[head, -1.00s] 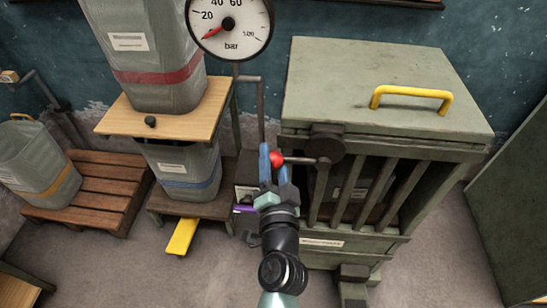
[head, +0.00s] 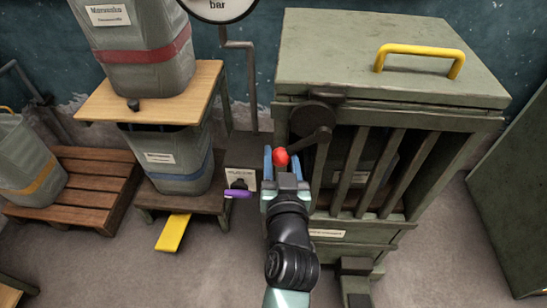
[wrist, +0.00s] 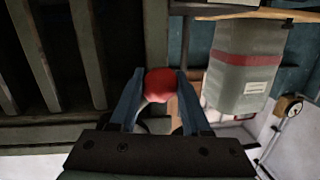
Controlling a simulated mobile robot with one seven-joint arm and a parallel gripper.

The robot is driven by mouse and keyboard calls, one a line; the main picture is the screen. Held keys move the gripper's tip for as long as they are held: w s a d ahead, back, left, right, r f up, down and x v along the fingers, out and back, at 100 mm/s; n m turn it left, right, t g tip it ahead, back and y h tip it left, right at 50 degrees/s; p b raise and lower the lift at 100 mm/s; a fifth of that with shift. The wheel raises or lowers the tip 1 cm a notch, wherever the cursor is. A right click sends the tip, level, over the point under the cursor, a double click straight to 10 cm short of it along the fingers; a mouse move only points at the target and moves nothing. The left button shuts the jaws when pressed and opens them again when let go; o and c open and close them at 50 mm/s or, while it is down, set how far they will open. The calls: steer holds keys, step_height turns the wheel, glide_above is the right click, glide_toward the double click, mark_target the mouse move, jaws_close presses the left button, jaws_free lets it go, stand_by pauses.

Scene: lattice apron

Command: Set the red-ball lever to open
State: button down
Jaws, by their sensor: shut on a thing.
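The red ball (head: 281,157) is the end of a dark lever (head: 313,141) pivoted on a round hub at the upper left of the green cabinet's barred front (head: 365,165). The lever slopes down and left from the hub. My gripper (head: 281,158) is shut on the red ball, with one blue finger on each side. In the wrist view the ball (wrist: 159,83) sits between the two fingertips, with a pale rod end below it. Any marking for the lever's open position cannot be made out.
The cabinet lid has a yellow handle (head: 420,58). To the left, a purple handle (head: 238,194) is close to my gripper. Grey bins (head: 180,160) stand on a wooden stand, with a yellow pedal (head: 173,232) below.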

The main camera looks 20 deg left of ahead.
mark_target(316, 157)
steer(key=d+f+n+b, duration=0.1)
steer(key=d+n+b, duration=0.1)
steer(key=w+d+n+h+b, duration=0.1)
steer(key=n+b, duration=0.1)
steer(key=d+f+n+b, duration=0.1)
steer(key=d+n, duration=0.1)
steer(key=shift+w+d+f+n+h+b, duration=0.3)
steer(key=shift+w+b, duration=0.05)
steer(key=shift+b, duration=0.05)
steer(key=shift+w+d+n+b, duration=0.2)
steer(key=shift+d+n+b, duration=0.25)
steer(key=shift+d+n, duration=0.4)
steer(key=c, duration=0.6)
jaws_free()
steer(key=shift+a, duration=0.1)
steer(key=shift+o, duration=1.1)
steer(key=shift+f, duration=0.15)
steer(key=shift+s, duration=0.1)
